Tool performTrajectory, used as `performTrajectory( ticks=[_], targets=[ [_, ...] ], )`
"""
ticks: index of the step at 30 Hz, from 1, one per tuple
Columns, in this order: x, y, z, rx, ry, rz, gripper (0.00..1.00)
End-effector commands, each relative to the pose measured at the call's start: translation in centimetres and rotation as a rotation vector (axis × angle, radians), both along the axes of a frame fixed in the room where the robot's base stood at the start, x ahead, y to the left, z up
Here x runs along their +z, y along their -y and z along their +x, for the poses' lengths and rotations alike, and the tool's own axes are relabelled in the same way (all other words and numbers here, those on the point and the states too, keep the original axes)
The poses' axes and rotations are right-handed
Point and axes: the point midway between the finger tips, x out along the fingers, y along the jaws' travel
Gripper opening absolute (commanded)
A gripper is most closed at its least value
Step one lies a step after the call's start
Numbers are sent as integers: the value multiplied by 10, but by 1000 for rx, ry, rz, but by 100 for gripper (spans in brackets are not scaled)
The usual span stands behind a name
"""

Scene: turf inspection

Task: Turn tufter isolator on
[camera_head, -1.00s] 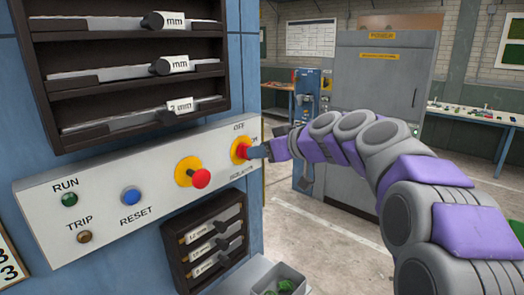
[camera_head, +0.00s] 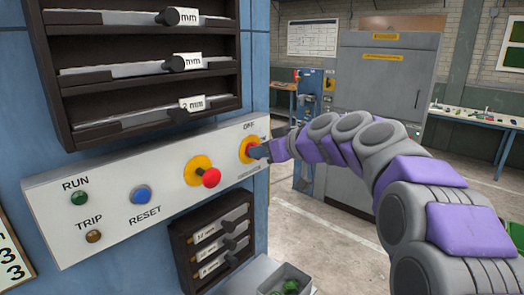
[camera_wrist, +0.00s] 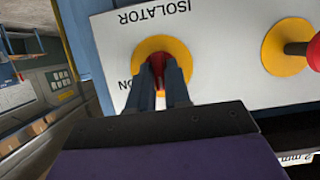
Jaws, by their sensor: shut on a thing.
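The isolator (camera_head: 247,147) is a red handle on a yellow round plate at the right end of the white control panel. In the wrist view its yellow plate (camera_wrist: 182,52) shows upside down, with the words ISOLATOR and ON beside it. My gripper (camera_head: 260,151) reaches it from the right. In the wrist view my two dark fingers (camera_wrist: 162,75) are shut on the red handle (camera_wrist: 157,62), one on each side. The fingers hide much of the handle, so its exact angle is hard to tell.
A red mushroom button (camera_head: 211,178) on a yellow plate sits left of the isolator. The panel (camera_head: 110,220) also has a green RUN lamp (camera_head: 79,198), a brown TRIP lamp (camera_head: 94,236) and a blue RESET button (camera_head: 141,194). Racks (camera_head: 150,65) stand above and below. Floor at right is open.

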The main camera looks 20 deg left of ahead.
Motion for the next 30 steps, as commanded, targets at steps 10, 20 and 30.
performTrajectory(
  ticks=[10,20,30],
  targets=[
    [-2,-1,2,-1,-75,28,0],
    [-1,1,5,0,-312,128,0],
    [-3,2,7,0,-616,249,0]
  ],
)
